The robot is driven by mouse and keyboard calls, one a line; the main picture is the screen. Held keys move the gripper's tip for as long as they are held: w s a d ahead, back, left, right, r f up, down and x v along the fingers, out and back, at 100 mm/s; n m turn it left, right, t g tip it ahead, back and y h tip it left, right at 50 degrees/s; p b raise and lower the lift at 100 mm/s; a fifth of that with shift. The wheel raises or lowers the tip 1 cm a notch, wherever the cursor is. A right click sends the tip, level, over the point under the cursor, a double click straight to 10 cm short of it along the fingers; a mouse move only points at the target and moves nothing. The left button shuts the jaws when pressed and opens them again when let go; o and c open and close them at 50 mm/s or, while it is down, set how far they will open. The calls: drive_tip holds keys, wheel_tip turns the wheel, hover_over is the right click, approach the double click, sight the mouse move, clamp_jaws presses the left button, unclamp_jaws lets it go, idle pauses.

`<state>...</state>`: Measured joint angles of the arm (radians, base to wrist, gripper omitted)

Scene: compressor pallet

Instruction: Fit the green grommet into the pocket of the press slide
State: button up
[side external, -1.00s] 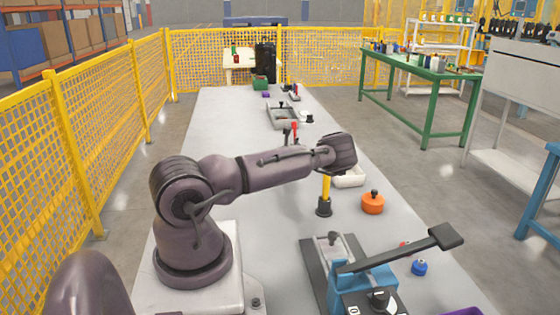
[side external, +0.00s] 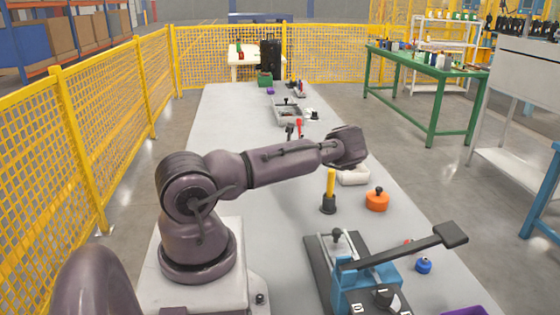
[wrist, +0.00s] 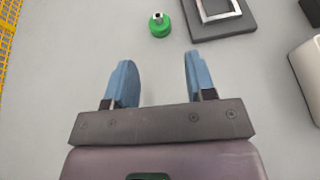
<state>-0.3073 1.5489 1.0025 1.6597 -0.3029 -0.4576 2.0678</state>
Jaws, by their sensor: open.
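The green grommet (wrist: 159,27), a small round piece with a light and dark top, stands on the grey table in the wrist view, beyond my fingertips and apart from them. My gripper (wrist: 162,68) has two blue fingers spread wide with nothing between them. In the side external view, the end of my arm (side external: 347,148) hangs above the table; its fingers and the grommet cannot be made out there. A blue press (side external: 375,282) with a long black lever stands in front, with a light slide (side external: 343,245) on its dark base. I cannot make out the slide's pocket.
A dark plate with a silver square frame (wrist: 235,12) lies right of the grommet. A white bin (side external: 354,177), a yellow post in a black base (side external: 330,190) and an orange knobbed disc (side external: 377,200) stand near my arm. A blue knobbed piece (side external: 424,265) lies beside the press.

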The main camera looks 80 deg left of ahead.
drive_tip(key=x, duration=0.7)
drive_tip(key=shift+s+f, duration=0.1)
drive_tip(key=shift+s+f+x, duration=0.1)
drive_tip(key=shift+x, duration=1.15)
drive_tip(key=shift+s+f+x, duration=0.1)
drive_tip(key=shift+x, duration=1.15)
drive_tip(key=shift+w, duration=0.1)
drive_tip(key=c, duration=0.8)
drive_tip(key=shift+o, duration=0.2)
